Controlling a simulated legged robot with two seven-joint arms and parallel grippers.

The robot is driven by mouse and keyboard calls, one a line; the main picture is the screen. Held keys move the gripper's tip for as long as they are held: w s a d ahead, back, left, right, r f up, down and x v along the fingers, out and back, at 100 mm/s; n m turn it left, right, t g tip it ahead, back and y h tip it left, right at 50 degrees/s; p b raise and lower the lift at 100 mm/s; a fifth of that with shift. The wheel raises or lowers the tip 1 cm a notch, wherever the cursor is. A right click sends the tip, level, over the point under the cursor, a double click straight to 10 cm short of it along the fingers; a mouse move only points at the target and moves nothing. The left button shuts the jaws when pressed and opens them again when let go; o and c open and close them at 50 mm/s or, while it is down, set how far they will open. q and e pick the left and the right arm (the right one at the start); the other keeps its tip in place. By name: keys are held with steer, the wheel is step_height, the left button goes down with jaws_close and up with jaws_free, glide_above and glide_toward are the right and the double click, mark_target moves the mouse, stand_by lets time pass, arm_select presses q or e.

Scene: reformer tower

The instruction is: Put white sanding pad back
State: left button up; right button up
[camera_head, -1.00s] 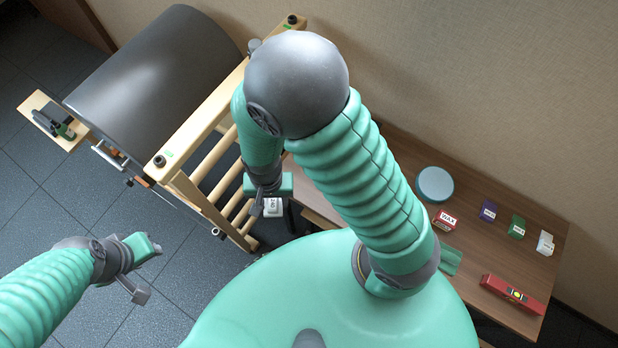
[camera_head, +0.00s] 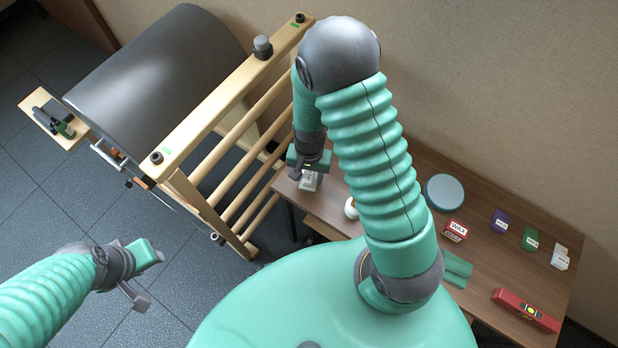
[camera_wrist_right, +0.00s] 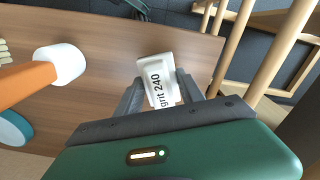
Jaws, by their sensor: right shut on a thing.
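The white sanding pad (camera_head: 309,182), marked "grit 240" in the right wrist view (camera_wrist_right: 158,75), is between the fingers of my right gripper (camera_head: 309,172). My right gripper is shut on it, and the fingers flank it in the right wrist view (camera_wrist_right: 158,93). In the head view the pad is over the left end of the brown wooden table (camera_head: 400,160); I cannot tell how high it is above the top. My left gripper (camera_head: 149,274) is open and empty over the tiled floor at the lower left.
An orange-handled tool (camera_wrist_right: 25,83) with a white end lies nearby. A wooden ladder-like frame (camera_head: 215,160) stands left.

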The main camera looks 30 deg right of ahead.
mark_target(309, 174)
step_height(309, 174, down, 2)
steer(key=shift+f, duration=0.2)
steer(key=o, duration=1.3)
step_height(309, 174, up, 12)
steer(key=shift+r+p, duration=0.1)
steer(key=shift+p, duration=1.05)
steer(key=shift+s+a+r+n+t, duration=0.45)
steer(key=shift+s+a+r+n, duration=0.3)
steer(key=shift+r+n, duration=0.65)
steer(key=shift+s+a+r+n+t, duration=0.4)
steer(key=shift+s+a+r+n, duration=0.25)
steer(key=shift+r+n, duration=0.75)
steer(key=shift+s+a+r+n+t, duration=0.45)
steer(key=shift+s+a+r+n, duration=0.5)
steer(key=shift+n, duration=0.75)
